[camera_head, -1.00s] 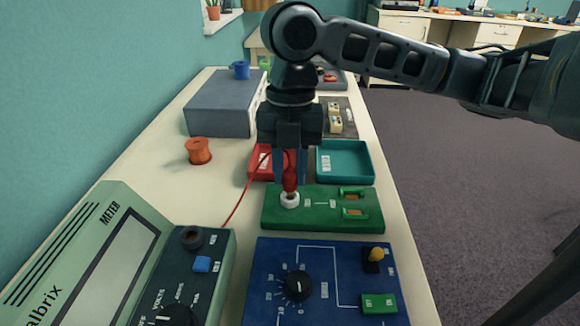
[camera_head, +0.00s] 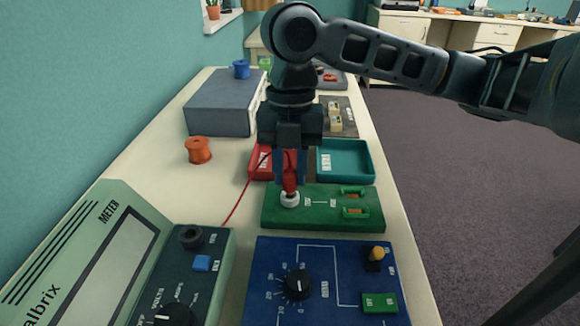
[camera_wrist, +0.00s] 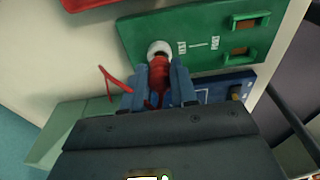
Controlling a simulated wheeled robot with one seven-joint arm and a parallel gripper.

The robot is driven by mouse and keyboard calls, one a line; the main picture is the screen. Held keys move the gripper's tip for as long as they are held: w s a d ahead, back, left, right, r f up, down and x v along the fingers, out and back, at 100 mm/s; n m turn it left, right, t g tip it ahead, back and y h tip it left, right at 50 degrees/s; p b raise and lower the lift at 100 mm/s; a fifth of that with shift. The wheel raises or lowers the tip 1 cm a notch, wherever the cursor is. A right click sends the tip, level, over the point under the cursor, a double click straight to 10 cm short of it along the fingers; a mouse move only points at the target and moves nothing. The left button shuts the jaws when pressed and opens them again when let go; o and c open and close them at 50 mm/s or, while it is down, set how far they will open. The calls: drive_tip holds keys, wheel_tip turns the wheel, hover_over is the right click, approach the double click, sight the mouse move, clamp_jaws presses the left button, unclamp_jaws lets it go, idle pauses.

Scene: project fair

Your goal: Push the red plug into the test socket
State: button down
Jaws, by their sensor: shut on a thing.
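The red plug (camera_head: 290,181) is upright between the fingers of my gripper (camera_head: 289,172). Its lower end meets the white ring of the test socket (camera_head: 290,200) on the green board (camera_head: 328,219). How deep the plug sits in the socket is hidden. In the wrist view the red plug (camera_wrist: 158,78) lies between the two blue fingers of my gripper (camera_wrist: 158,88), its tip at the white socket ring (camera_wrist: 158,48). A red lead (camera_head: 238,203) runs from the plug down to the left.
A meter (camera_head: 100,262) stands at the front left, and a blue panel (camera_head: 325,262) with a knob is in front of the green board. Red (camera_head: 257,174) and teal (camera_head: 368,164) trays stand behind it. An orange spool (camera_head: 199,151) and a grey box (camera_head: 215,105) are at the left.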

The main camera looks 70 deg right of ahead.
drive_tip(key=shift+f+b, duration=0.6)
drive_tip(key=shift+f, duration=0.15)
idle(0.6)
drive_tip(key=shift+c, duration=1.6)
unclamp_jaws()
drive_tip(key=shift+r, duration=0.1)
drive_tip(key=shift+r+p, duration=3.2)
drive_tip(key=shift+r, duration=0.75)
